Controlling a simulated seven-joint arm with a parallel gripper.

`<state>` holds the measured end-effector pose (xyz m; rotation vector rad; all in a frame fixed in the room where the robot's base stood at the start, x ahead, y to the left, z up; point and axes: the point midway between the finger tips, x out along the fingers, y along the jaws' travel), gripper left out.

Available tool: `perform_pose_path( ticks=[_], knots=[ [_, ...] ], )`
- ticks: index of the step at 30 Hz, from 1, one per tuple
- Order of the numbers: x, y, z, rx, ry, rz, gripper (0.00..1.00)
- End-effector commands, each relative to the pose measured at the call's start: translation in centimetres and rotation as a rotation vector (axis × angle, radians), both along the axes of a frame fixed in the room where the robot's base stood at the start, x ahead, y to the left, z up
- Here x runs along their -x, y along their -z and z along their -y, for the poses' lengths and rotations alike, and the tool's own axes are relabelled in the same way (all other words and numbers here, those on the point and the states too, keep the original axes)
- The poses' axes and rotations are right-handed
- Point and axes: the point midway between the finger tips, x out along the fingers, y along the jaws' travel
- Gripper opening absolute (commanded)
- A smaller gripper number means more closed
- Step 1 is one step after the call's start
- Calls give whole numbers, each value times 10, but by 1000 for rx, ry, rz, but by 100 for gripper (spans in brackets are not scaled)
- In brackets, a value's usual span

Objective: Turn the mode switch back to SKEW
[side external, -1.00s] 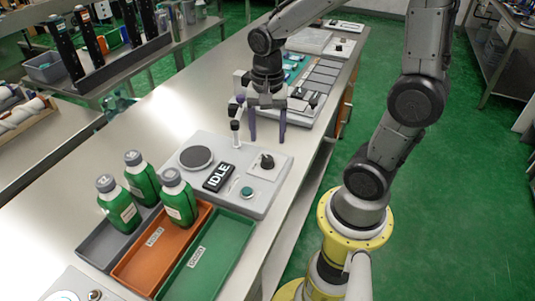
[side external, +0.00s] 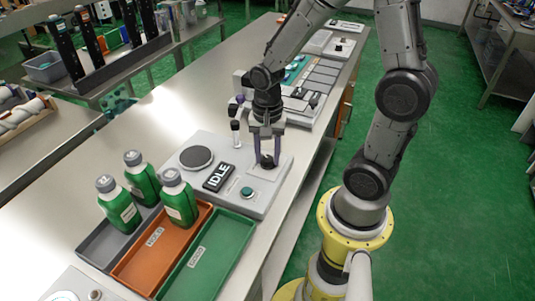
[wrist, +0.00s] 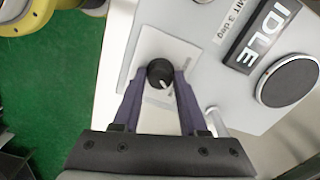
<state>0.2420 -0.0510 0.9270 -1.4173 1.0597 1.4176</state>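The mode switch is a round black knob (wrist: 160,73) with a pale pointer mark, on a light square plate of the grey control panel (side external: 238,206). In the wrist view the pointer slants toward the lower right. My gripper (side external: 267,163) is over the knob, pointing down, with its two purple fingers on opposite sides of it. The fingers are spread, close beside the knob; whether they touch it is hard to tell. The plate's lettering is too small to read. The panel's display (side external: 218,178) reads IDLE.
The panel also carries a dark round disc (side external: 196,157) and a teal button (side external: 247,191). Green bottles (side external: 179,200) stand at grey and orange trays; the green tray (side external: 222,243) is empty. A dark-knobbed post (side external: 235,130) stands close behind my gripper.

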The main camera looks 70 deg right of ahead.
Motion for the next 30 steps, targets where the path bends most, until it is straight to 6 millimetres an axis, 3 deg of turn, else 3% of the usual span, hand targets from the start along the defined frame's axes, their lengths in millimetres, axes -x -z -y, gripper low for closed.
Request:
perform_pose_path(
  ticks=[1, 6, 20, 30],
  knots=[
    [0, 0, 0, 0, 0, 0, 31],
    [0, 0, 0, 0, 0, 0, 1],
    [0, 0, 0, 0, -63, 0, 0],
    [-1, -1, 0, 1, -318, 1, 0]
  ],
)
